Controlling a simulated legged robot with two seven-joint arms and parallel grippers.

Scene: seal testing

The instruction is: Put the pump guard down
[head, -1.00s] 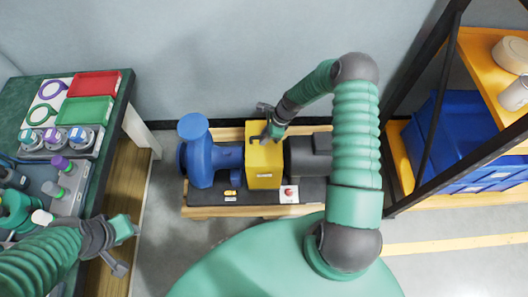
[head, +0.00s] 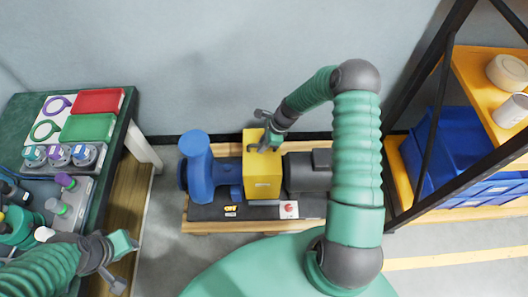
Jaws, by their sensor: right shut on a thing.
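The yellow pump guard (head: 262,176) sits between the blue pump (head: 203,172) and the dark motor (head: 307,171) in the head view. My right gripper (head: 266,143) reaches down from the upper right and is shut on the top of the guard. Whether the guard's lower edge touches the base below cannot be told. My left gripper (head: 124,255) is at the lower left, away from the pump, beside the green bench. Its fingers are too unclear to tell whether they are open.
The pump stands on a wooden pallet (head: 215,227) with a red button box (head: 289,209) at its front. A green bench (head: 30,105) with red and green trays stands left. A dark-framed shelf with a blue bin (head: 470,150) stands right.

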